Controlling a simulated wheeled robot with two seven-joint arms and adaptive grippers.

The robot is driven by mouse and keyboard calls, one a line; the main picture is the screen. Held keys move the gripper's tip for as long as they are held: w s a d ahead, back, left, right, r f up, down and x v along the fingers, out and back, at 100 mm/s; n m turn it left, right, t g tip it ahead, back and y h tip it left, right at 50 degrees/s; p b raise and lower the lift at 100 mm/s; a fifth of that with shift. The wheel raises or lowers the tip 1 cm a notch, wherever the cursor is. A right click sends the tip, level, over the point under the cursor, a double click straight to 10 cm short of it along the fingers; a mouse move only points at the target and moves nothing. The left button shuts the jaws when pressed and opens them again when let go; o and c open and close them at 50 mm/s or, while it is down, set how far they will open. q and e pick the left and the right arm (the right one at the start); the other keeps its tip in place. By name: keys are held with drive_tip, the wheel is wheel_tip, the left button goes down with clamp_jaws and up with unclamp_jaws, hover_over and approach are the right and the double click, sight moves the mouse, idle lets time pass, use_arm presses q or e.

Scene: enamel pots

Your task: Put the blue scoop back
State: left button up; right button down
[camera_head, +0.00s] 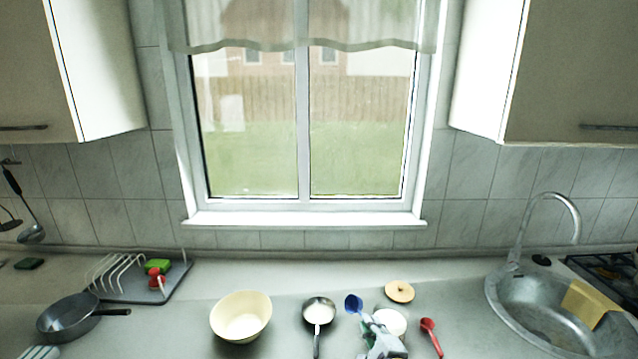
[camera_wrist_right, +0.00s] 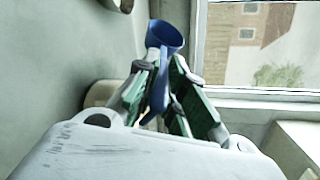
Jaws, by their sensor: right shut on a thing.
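The blue scoop (camera_head: 353,303) is held by my right gripper (camera_head: 370,322) over the counter, just left of a small pot (camera_head: 391,322) with white contents. In the right wrist view, the green-padded fingers (camera_wrist_right: 163,100) are shut on the handle of the blue scoop (camera_wrist_right: 165,36). Its bowl sticks out beyond the fingertips. The gripper and arm hide part of the pot's front. A pale ribbed piece at the lower left edge of the head view may be my left gripper (camera_head: 38,353); its fingers cannot be made out.
A round wooden lid (camera_head: 399,291) lies behind the pot. A red scoop (camera_head: 431,336) lies right of it. A sink (camera_head: 548,318) is at the right; a dish rack (camera_head: 130,280) at the left.

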drive_tip(key=s+d+r+m+h+b, duration=0.1)
drive_tip(key=s+d+r+m+h, duration=0.1)
drive_tip(key=s+d, duration=0.5)
drive_tip(key=shift+s+r+t+h+b, duration=0.2)
drive_tip(key=shift+s+t+h+b, duration=0.1)
drive_tip(key=shift+s+h+b, duration=0.1)
drive_tip(key=shift+f, duration=0.1)
idle(0.4)
